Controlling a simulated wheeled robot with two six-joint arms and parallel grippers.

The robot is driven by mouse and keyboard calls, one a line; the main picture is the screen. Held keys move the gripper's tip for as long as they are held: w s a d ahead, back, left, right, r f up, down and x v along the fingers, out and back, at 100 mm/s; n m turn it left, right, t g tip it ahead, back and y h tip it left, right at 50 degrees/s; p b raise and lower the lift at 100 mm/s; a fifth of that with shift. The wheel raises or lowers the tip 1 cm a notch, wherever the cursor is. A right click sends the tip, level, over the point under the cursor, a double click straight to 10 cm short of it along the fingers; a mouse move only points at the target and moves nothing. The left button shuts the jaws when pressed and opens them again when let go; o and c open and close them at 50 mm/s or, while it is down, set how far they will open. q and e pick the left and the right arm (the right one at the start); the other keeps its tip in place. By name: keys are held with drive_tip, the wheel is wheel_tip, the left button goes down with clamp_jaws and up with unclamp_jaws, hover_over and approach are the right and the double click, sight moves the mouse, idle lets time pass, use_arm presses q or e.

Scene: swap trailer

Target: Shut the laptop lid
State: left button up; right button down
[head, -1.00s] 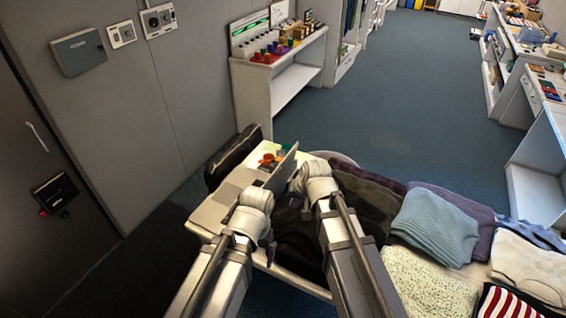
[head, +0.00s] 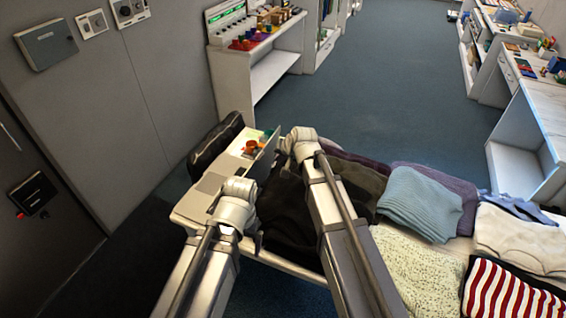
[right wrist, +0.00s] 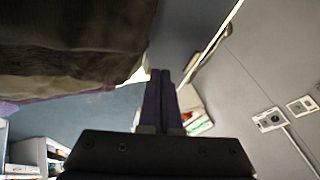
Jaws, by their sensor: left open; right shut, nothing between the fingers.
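The laptop (head: 262,160) stands open on the left end of the table, its grey lid raised and tilted, its base to the left of the lid. My left gripper (head: 257,240) is open, mostly hidden behind its own wrist, near the front of the laptop. My right wrist is just right of the lid in the head view, and its gripper hides behind the arm. In the right wrist view the right gripper (right wrist: 163,100) is shut with nothing between its dark fingers. A thin pale edge runs beside the fingertips; I cannot tell whether they touch the lid.
Folded clothes (head: 420,203) cover the table to the right, with dark garments close to my right arm. A black bag (head: 214,143) lies behind the laptop. A grey wall is at the left; open floor lies beyond the table.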

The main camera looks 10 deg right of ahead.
drive_tip(key=b+x, duration=0.2)
drive_tip(key=x, duration=0.1)
drive_tip(key=shift+f, duration=0.25)
drive_tip(key=shift+w+a+r+p, duration=0.2)
drive_tip(key=shift+w+a, duration=0.1)
drive_tip(key=shift+a, duration=0.2)
drive_tip(key=shift+w+a+r+p, duration=0.1)
drive_tip(key=shift+w+a+p, duration=0.1)
drive_tip(key=shift+w+a, duration=0.25)
use_arm(q)
drive_tip(key=shift+f, duration=1.15)
use_arm(e)
drive_tip(key=shift+w+a, duration=0.2)
drive_tip(key=shift+a, duration=0.6)
